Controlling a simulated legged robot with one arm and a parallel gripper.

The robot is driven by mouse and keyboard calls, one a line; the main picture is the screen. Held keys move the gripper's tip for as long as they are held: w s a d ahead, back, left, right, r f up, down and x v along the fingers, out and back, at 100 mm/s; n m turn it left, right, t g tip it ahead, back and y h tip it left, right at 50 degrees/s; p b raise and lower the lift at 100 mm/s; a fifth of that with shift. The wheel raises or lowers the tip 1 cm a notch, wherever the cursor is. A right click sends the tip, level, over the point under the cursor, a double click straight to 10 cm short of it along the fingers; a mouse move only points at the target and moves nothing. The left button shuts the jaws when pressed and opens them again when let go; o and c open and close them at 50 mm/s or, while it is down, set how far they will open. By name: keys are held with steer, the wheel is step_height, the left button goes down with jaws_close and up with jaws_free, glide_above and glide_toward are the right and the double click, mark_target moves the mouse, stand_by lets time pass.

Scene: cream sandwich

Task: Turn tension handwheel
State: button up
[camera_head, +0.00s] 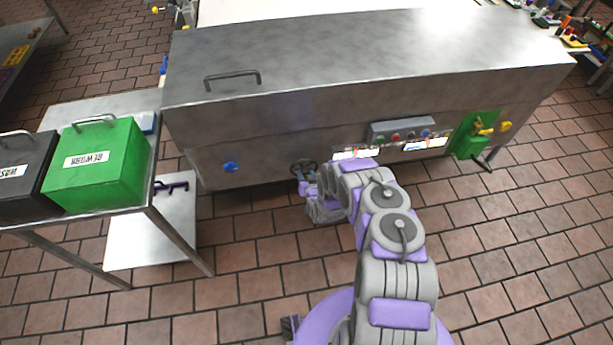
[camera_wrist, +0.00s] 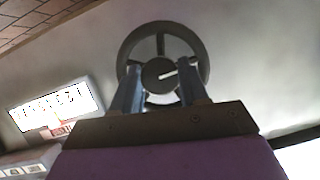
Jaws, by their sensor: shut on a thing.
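The tension handwheel (camera_wrist: 162,38) is a dark round wheel with spokes, a central hub and a white mark on the hub. It sits on the front face of the steel machine (camera_head: 270,145). In the head view the handwheel (camera_head: 304,167) shows small, just above the end of my arm. My gripper (camera_wrist: 162,88) reaches up to the wheel, with one finger on each side of the hub, and is shut on the handwheel. The fingers cover the lower left and lower right of the rim. In the head view my gripper (camera_head: 309,187) is small and its fingers are hard to make out.
A blue knob (camera_head: 231,167) is left of the handwheel. A control box (camera_head: 402,130) and a green unit with yellow parts (camera_head: 474,135) are to the right. A table at left holds a green REWORK bin (camera_head: 97,165) and a dark bin (camera_head: 22,175). The tiled floor in front is clear.

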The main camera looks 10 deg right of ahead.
steer(key=n+h, duration=0.1)
steer(key=n+h+p, duration=0.1)
steer(key=n, duration=0.1)
steer(key=shift+a+p, duration=0.25)
steer(key=shift+p, duration=0.05)
steer(key=shift+n+h, duration=1.1)
steer(key=shift+n, duration=0.2)
steer(key=o, duration=1.1)
steer(key=shift+c, duration=0.2)
steer(key=p+v, duration=0.4)
steer(key=v, duration=1.3)
steer(key=shift+s+f+p, duration=0.25)
steer(key=shift+f+p, duration=0.05)
steer(key=shift+p, duration=0.05)
steer(key=shift+w, duration=0.1)
